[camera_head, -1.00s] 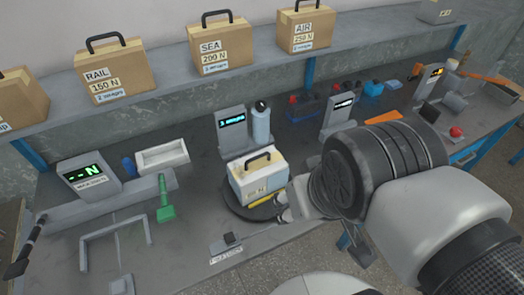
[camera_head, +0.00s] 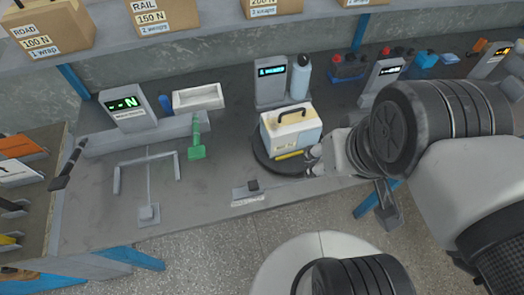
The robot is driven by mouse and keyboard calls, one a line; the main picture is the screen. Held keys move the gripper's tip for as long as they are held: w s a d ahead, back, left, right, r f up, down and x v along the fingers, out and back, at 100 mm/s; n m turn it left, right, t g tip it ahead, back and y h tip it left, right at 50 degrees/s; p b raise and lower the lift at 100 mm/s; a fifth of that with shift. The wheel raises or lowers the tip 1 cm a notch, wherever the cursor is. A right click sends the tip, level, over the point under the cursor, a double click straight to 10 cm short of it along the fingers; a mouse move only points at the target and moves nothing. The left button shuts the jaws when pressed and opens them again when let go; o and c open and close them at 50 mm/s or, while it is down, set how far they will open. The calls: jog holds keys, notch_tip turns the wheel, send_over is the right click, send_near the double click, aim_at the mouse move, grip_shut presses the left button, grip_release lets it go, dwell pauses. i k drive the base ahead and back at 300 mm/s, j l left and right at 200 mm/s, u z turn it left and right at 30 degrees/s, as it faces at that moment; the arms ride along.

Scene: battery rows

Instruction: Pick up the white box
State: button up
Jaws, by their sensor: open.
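The white box (camera_head: 291,132) has a dark handle on top, a yellowish lower part and a small label. It sits on a round dark turntable (camera_head: 262,160) on the grey workbench. A yellow strip lies at its front base. My gripper (camera_head: 314,160) is at the box's right front, very close to its lower corner; whether it touches cannot be told. Its fingers are small in view and partly hidden by my arm, and the box is not held.
A display stand (camera_head: 270,82) and a grey-blue bottle (camera_head: 300,77) stand behind the box. To the left are a white tray (camera_head: 198,98), a green tool (camera_head: 196,140) and a display reading N (camera_head: 128,108). Cardboard boxes line the shelf above. Bare bench lies left of the turntable.

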aim_at(285, 130)
jog(key=i+l+u, duration=0.2)
jog(key=u, duration=0.25)
jog(key=i+l+u, duration=0.2)
jog(key=u, duration=0.2)
jog(key=l, duration=0.1)
